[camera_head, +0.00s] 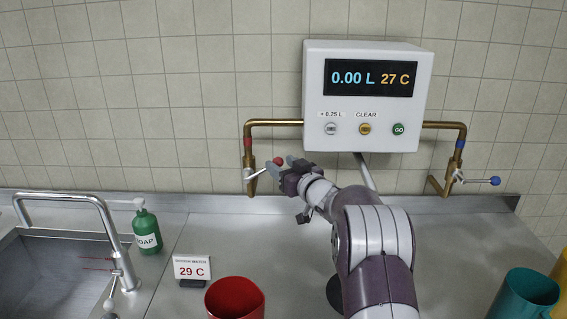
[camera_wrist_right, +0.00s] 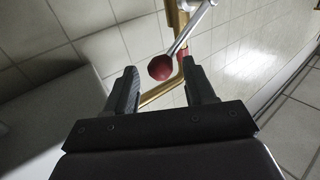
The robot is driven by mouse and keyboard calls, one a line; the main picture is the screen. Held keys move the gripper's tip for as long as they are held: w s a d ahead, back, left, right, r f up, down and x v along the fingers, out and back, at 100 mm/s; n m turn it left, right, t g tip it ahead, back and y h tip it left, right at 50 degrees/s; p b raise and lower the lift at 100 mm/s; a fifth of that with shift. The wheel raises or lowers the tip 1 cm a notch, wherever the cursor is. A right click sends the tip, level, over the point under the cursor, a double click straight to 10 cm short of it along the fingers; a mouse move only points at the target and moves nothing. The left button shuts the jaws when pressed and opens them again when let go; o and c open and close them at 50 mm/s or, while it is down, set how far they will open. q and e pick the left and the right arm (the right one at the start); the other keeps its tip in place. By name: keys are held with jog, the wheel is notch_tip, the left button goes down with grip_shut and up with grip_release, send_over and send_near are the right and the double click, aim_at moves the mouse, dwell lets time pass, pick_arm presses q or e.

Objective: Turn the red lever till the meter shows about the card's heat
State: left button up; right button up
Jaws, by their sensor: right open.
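The red lever's ball (camera_head: 279,161) ends a short silver rod on the left brass pipe, beside a red band. In the right wrist view the red ball (camera_wrist_right: 161,68) shows between and just beyond my open fingertips. My right gripper (camera_head: 281,168) is open at the ball, with nothing visibly clamped. In the wrist view its two dark fingers (camera_wrist_right: 161,88) stand apart. The meter (camera_head: 370,78) reads 0.00 L and 27 C. The card (camera_head: 192,269) on the counter reads 29 C. My left gripper is not in view.
A blue-ended lever (camera_head: 494,181) is on the right pipe. A sink with a tap (camera_head: 112,232) and a green soap bottle (camera_head: 147,232) stand left. A red cup (camera_head: 235,299) is at the front; a teal cup (camera_head: 524,296) is at the front right.

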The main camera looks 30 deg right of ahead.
jog(key=shift+w, duration=0.25)
jog(key=shift+s+a, duration=0.1)
jog(key=shift+s, duration=0.05)
grip_shut()
jog(key=shift+s+d+f+m+t+b, duration=0.2)
jog(key=shift+d+f+m+t+b, duration=0.1)
jog(key=shift+f+m+b, duration=0.3)
grip_release()
jog(key=shift+w, duration=0.2)
jog(key=s+b, duration=0.2)
jog(key=s, duration=1)
jog(key=shift+s+d+f+b, duration=0.2)
jog(key=shift+s+f+b, duration=0.1)
jog(key=shift+s+f, duration=0.1)
